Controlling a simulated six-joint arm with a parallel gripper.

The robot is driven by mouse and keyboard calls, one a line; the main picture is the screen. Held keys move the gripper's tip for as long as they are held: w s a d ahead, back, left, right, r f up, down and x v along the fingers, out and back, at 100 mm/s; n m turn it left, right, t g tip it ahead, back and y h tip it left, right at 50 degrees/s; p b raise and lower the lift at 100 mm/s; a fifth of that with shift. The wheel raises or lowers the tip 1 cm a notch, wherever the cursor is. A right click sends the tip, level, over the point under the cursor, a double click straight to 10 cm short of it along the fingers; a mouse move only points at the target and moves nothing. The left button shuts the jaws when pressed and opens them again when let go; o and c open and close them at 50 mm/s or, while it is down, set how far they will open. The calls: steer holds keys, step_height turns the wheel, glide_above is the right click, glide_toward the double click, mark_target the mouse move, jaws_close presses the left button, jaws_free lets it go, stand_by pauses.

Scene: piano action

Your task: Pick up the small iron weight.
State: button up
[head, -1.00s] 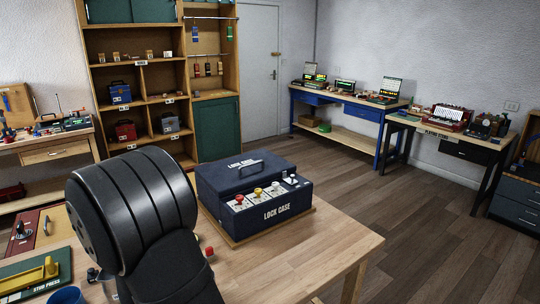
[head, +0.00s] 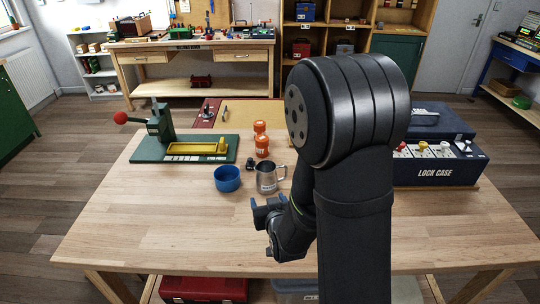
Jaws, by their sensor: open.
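My gripper (head: 266,211) is low over the front middle of the wooden table, with its jaws apart. I see nothing between them. A small dark object (head: 250,164) sits behind it, between the blue bowl (head: 227,178) and the metal mug (head: 266,180). It may be the small iron weight, but it is too small to be sure. My gripper is in front of it and apart from it. My own arm covers the table to the right of the mug.
Two orange containers (head: 262,146) stand behind the mug. A green press (head: 190,147) with a red-knobbed lever is at the back left. A dark lock case (head: 440,165) is on the right. The table's (head: 150,235) front left is clear.

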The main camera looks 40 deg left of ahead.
step_height(320, 180, up, 12)
steer(key=n+g+h, duration=0.5)
steer(key=g+h, duration=0.2)
glide_above(251, 159)
steer(key=d, duration=0.2)
steer(key=f, duration=1.6)
steer(key=shift+w+d, duration=0.15)
steer(key=shift+w, duration=0.05)
steer(key=shift+h, duration=0.3)
steer(key=shift+s+x, duration=0.15)
steer(key=shift+x, duration=1.3)
steer(key=shift+s+x, duration=0.15)
steer(key=shift+x, duration=1.25)
steer(key=shift+c, duration=0.2)
steer(key=c, duration=1.1)
